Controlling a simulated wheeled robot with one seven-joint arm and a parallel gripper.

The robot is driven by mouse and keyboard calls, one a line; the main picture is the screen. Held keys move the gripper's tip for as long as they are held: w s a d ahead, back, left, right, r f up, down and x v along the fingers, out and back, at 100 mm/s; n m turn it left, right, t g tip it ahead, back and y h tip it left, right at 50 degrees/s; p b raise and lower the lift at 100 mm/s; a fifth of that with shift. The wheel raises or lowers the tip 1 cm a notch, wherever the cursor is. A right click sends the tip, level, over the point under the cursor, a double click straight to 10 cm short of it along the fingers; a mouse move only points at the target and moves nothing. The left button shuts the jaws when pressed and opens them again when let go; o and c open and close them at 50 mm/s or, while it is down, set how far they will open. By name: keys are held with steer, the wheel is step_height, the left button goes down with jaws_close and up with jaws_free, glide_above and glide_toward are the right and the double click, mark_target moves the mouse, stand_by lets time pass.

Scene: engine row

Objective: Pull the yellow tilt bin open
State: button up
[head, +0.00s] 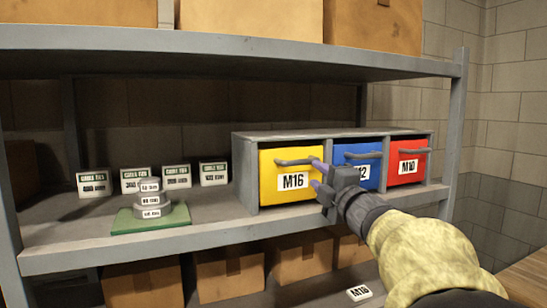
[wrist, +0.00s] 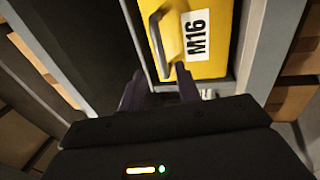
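The yellow tilt bin (head: 272,178), labelled M16, is the left one of three bins in a grey housing (head: 244,160) on the shelf. It looks closed. Its grey bar handle (head: 290,162) runs across the upper front. My gripper (head: 317,174) is in front of the bin's right side, by the handle's right end, and covers part of the blue bin. In the wrist view the fingers (wrist: 159,84) are apart, with the handle (wrist: 156,45) ahead between them on the yellow front (wrist: 212,60). I cannot tell whether they touch it.
The blue bin (head: 369,168) and the red bin (head: 406,165), labelled M10, stand to the right. The upper shelf (head: 200,48) overhangs. A loose M18 tag (head: 359,293) lies below.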

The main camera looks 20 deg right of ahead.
mark_target(303, 164)
steer(key=w+p, duration=0.1)
steer(key=w, duration=0.2)
steer(key=w+r+p, duration=0.1)
steer(key=w, duration=0.2)
steer(key=w+p, duration=0.1)
steer(key=w, duration=0.1)
steer(key=shift+w+a+r, duration=0.15)
steer(key=shift+w+r, duration=0.2)
steer(key=shift+w, duration=0.05)
jaws_close()
